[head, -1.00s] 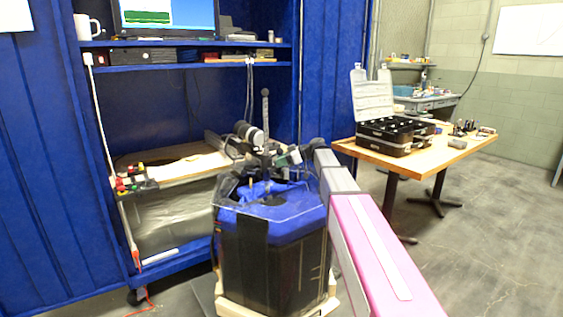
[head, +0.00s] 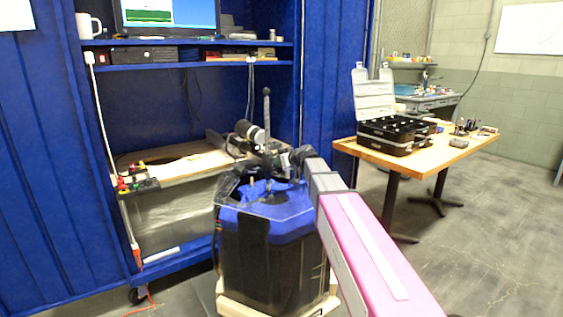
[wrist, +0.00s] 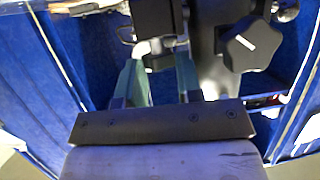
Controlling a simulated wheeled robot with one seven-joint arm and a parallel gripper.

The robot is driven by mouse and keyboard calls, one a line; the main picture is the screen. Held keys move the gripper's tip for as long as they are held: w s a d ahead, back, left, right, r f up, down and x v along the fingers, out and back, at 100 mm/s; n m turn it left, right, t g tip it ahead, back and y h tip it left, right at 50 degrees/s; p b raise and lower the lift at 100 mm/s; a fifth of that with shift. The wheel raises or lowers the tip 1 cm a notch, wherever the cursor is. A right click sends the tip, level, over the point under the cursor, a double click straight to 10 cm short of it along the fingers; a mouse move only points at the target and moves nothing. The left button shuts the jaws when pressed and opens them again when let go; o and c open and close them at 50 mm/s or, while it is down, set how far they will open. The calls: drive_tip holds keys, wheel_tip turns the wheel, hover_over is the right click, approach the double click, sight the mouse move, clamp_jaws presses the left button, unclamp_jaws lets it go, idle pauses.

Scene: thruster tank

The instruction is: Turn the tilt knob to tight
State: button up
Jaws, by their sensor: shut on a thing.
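In the wrist view, my gripper (wrist: 158,64) has its two teal fingers closed about a small pale part (wrist: 156,47) below a dark bracket. Which part this is cannot be made out clearly. A black lobed knob (wrist: 250,45) with a white line across its face is to the right, apart from the fingers. In the head view, my gripper end (head: 290,158) is at the camera mount (head: 267,150) above the blue-topped black tank (head: 270,225). My wrist hides the contact there.
A dark upright post (wrist: 215,45) stands just right of the fingers. A blue cabinet (head: 200,110) with a shelf is behind the tank. A wooden table (head: 455,155) with an open black case (head: 395,137) stands at the right. The floor at the right is clear.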

idle(0.3)
drive_tip(key=o, duration=0.9)
drive_tip(key=shift+o, duration=0.2)
drive_tip(key=shift+s, duration=0.2)
